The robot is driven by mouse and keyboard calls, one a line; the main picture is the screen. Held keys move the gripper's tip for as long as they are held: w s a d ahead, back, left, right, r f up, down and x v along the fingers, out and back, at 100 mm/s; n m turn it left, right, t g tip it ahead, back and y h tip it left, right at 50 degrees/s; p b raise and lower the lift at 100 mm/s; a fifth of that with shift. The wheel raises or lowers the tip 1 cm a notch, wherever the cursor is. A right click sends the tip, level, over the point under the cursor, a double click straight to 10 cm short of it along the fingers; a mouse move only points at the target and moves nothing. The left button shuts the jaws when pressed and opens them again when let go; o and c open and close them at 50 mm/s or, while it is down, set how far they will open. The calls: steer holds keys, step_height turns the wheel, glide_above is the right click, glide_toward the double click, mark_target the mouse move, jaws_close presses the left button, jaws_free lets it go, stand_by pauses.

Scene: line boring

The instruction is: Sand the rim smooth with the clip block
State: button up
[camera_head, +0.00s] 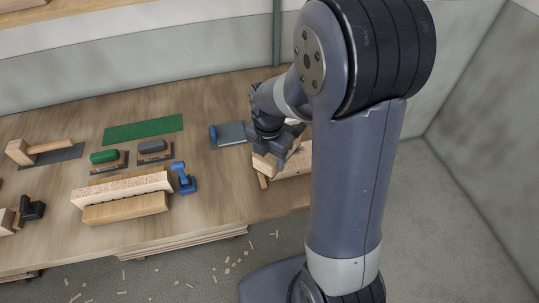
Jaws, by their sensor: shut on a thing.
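My gripper (268,152) points down at the right part of the bench, low over a pale wooden workpiece (297,163). It is shut on a small dark block, which I take to be the clip block; the fingers and arm hide most of it. The workpiece's right side is behind my arm, and its rim is partly covered by the gripper. I cannot tell whether the block touches the rim.
Chips litter the floor.

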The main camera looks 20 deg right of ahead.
steer(key=shift+w+n, duration=0.1)
steer(key=shift+n, duration=0.4)
steer(key=shift+f, duration=0.1)
steer(key=shift+f+b, duration=2.4)
steer(key=shift+f, duration=0.4)
steer(key=shift+f+b, duration=0.5)
steer(key=shift+f, duration=0.05)
steer(key=shift+d+r, duration=0.2)
steer(key=shift+d, duration=6.3)
steer(key=shift+a+f, duration=0.15)
steer(key=shift+a, duration=6.4)
